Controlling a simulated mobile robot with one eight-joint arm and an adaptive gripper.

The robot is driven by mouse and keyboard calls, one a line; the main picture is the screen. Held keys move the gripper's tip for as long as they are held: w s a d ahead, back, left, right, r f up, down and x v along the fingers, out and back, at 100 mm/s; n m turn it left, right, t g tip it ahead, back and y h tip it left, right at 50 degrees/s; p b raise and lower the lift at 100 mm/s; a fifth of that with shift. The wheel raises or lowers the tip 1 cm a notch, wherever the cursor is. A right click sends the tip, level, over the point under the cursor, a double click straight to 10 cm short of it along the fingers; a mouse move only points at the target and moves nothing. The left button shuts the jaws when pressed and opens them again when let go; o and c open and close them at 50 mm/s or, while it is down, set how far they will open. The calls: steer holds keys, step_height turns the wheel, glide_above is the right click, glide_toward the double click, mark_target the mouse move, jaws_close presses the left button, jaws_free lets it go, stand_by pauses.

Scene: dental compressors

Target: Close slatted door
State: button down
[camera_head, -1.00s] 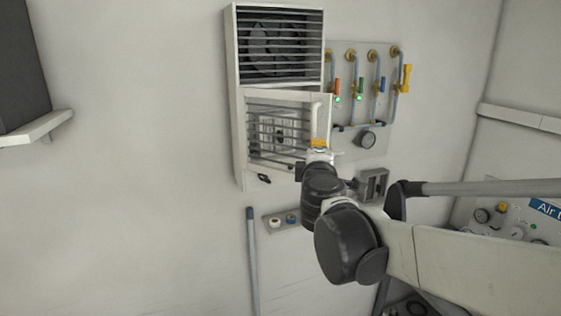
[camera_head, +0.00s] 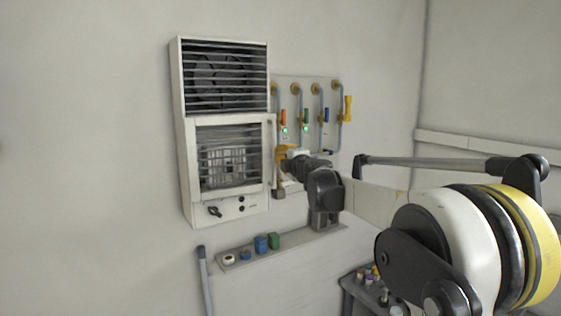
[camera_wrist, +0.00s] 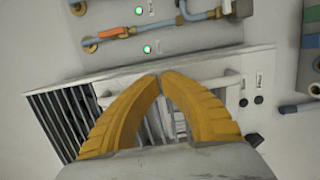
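The slatted door (camera_head: 228,126) is the white-framed lower front of the wall cabinet. Its right edge reaches slightly past the cabinet side in the head view, so it looks nearly flush; a small gap cannot be ruled out. My gripper (camera_head: 282,153) is beside the door's right edge, in front of the valve panel. In the wrist view, the yellow fingers of my gripper (camera_wrist: 160,75) meet at their tips with nothing between them. They overlap the slatted front, hiding part of it. A pale bar handle (camera_wrist: 214,83) shows just right of the fingertips. Contact with the door cannot be told.
A valve panel (camera_head: 309,110) with blue pipes and coloured levers is right of the cabinet. The fixed upper grille (camera_head: 225,75) is above the door. A shelf with small coloured items (camera_head: 262,243) is below. The wall left of the cabinet is clear.

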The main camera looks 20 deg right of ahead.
steer(key=shift+w+a, duration=0.15)
steer(key=shift+w, duration=1.15)
